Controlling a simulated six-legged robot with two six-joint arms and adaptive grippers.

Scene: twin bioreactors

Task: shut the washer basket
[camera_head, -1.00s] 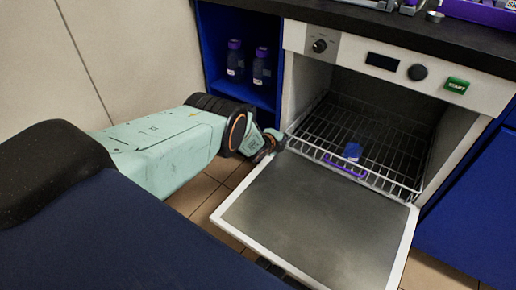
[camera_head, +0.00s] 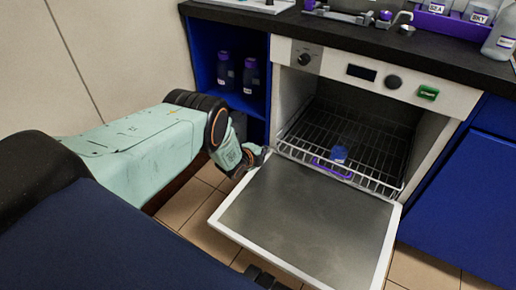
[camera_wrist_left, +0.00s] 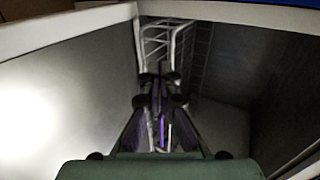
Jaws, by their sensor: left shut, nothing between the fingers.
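The washer basket (camera_head: 365,150) is a white wire rack inside the open washer, in the head view. Its front edge, with a purple handle (camera_head: 331,170), lies near the inner edge of the lowered door (camera_head: 306,219). A blue item (camera_head: 339,153) sits in the basket behind the handle. My left gripper (camera_head: 262,154) is at the basket's front left corner, beside the door's left edge. In the left wrist view the left gripper (camera_wrist_left: 162,88) is shut and empty, with the wire rack (camera_wrist_left: 165,45) just beyond its fingers.
The washer front (camera_head: 381,76) has a knob and a green button. An open blue shelf (camera_head: 238,103) with two dark bottles is left of it. A black counter (camera_head: 350,35) above carries bottles and a purple rack. Tiled floor lies around the door.

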